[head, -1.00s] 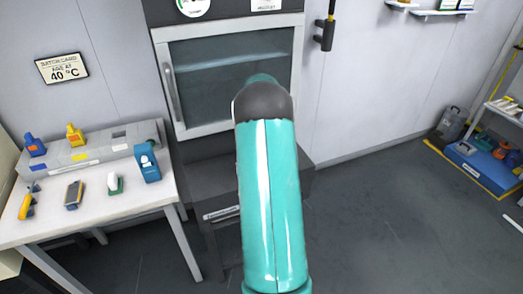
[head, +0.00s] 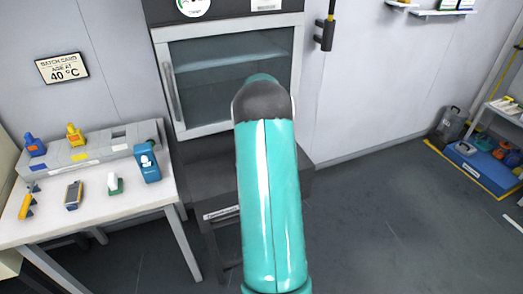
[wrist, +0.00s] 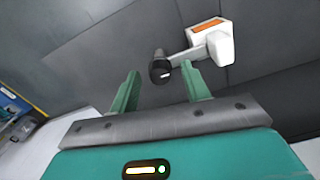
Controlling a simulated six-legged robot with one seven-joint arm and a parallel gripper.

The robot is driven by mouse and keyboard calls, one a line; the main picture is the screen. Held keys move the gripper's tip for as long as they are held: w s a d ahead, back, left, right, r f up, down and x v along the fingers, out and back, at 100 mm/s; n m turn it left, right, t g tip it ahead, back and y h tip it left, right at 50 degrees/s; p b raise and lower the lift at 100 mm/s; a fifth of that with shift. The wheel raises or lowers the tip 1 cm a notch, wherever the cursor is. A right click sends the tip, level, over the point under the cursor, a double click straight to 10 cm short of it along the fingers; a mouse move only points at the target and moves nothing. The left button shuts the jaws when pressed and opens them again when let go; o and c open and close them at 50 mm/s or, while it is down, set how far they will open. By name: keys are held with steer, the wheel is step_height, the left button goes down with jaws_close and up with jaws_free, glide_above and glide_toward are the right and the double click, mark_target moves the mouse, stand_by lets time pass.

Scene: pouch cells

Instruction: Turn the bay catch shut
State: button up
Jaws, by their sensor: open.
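The bay catch (wrist: 212,45) shows in the wrist view as a white lever on a dark grey panel. It has an orange patch at its base and a black knob (wrist: 159,70) at the end of its arm. My gripper (wrist: 161,80) is open, its two green fingers spread on either side of the knob. The knob lies around the gap at the fingertips; I cannot tell whether either finger touches it. In the head view my teal arm covers the middle, and the catch and my gripper are hidden behind it.
A cabinet with a glass door (head: 225,75) and a dark lower part (head: 208,175) stands ahead. A white table (head: 100,215) with bottles and small items is at left. A blue bin (head: 475,160) and shelf are at far right.

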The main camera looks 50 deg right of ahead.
step_height(320, 180, up, 14)
steer(key=shift+f, duration=0.2)
stand_by(0.6)
steer(key=a+r+n+t, duration=0.1)
steer(key=a+r, duration=0.3)
steer(key=a, duration=0.5)
steer(key=a+r+n+t, duration=0.1)
steer(key=a+r, duration=0.3)
steer(key=a, duration=0.6)
steer(key=a+r+n+t, duration=0.15)
steer(key=a+r, duration=0.25)
steer(key=a, duration=0.5)
steer(key=s+a+f+n+t, duration=0.1)
steer(key=s+a+n, duration=0.1)
steer(key=s+a, duration=0.5)
steer(key=s+a+f+n+t, duration=0.1)
steer(key=s+a+f+n, duration=0.1)
steer(key=s+a, duration=0.5)
steer(key=a, duration=0.6)
steer(key=shift+s+a+f, duration=0.15)
steer(key=shift+f, duration=0.05)
